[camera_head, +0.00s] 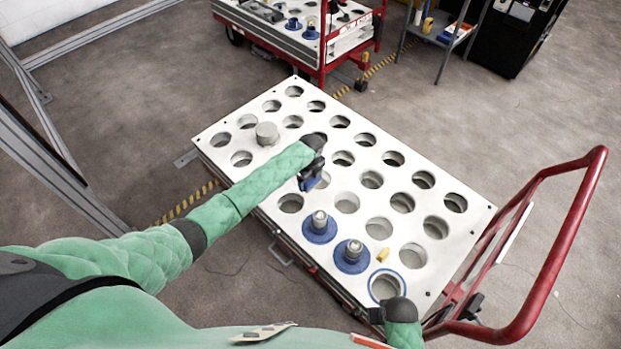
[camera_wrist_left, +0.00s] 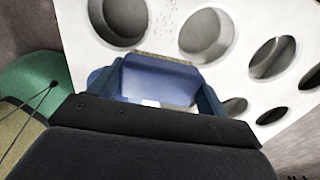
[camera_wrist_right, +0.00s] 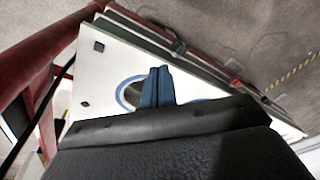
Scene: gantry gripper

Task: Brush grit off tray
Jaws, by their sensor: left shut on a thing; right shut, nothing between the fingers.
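The white tray (camera_head: 470,226) is a flat panel with rows of round holes on a red cart. My left gripper (camera_head: 311,176) is over its middle, shut on a blue brush (camera_wrist_left: 158,80). The brush has a tan bristle edge facing the panel; I cannot tell whether it touches. Small dark specks of grit (camera_wrist_left: 165,28) lie on the white surface between holes in the left wrist view. My right gripper (camera_wrist_right: 157,86) is shut and empty, above the tray's near right corner by a blue-rimmed hole (camera_wrist_right: 127,95).
Two blue-based metal fittings (camera_head: 319,229) (camera_head: 352,258) stand on the tray, with a small yellow piece (camera_head: 383,254) beside them. A grey cylinder (camera_head: 267,133) stands toward the far left. A red handle rail (camera_head: 562,245) rises at the right. Another cart (camera_head: 300,45) stands behind.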

